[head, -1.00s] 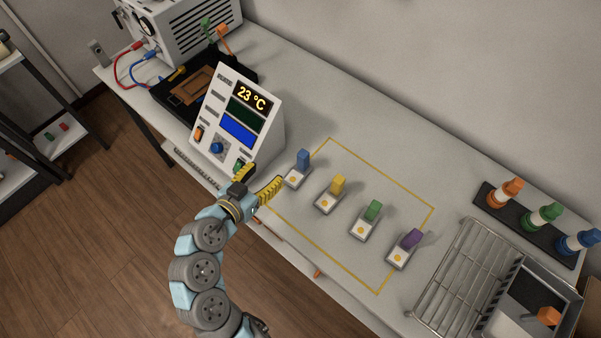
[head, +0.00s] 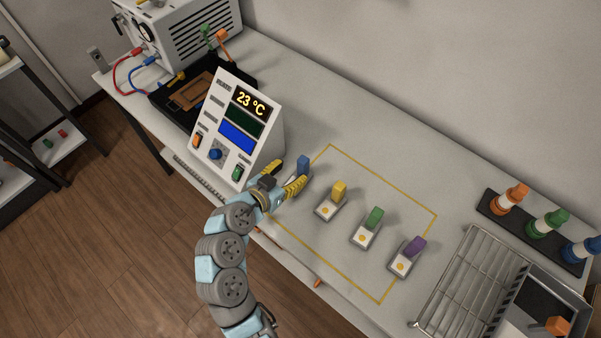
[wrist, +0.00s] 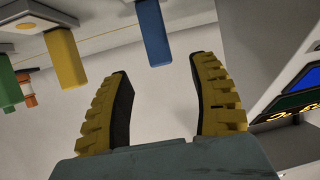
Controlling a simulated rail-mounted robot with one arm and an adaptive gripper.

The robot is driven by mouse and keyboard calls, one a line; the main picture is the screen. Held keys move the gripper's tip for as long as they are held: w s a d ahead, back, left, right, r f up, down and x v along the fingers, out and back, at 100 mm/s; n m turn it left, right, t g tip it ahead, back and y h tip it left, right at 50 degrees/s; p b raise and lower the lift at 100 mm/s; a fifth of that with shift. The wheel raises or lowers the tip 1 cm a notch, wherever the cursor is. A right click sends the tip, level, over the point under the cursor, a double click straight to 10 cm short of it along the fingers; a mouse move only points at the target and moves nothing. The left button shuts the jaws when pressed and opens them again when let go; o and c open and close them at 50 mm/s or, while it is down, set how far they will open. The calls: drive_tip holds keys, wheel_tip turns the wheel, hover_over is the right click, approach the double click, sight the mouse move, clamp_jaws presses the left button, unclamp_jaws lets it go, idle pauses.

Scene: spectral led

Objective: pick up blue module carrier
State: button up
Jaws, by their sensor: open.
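The blue module carrier (head: 303,163) stands upright at the left end of a row of carriers inside the yellow outline on the bench. My gripper (head: 284,182) is open and empty beside it, in front and to its left, and covers most of its pale base in the head view. In the wrist view the blue block (wrist: 153,32) shows at the top, beyond the gap between the two yellow fingers of the gripper (wrist: 165,95). The fingers look apart from it.
Yellow (head: 338,189), green (head: 374,217) and purple (head: 414,246) carriers stand in the row to the right. The display console (head: 237,127) rises close to the gripper's left. A wire rack (head: 470,283) and a dark stand with coloured pieces (head: 529,232) are at the right.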

sight(300, 165)
drive_tip(key=shift+b+x, duration=0.3)
drive_tip(key=shift+x, duration=3.8)
clamp_jaws()
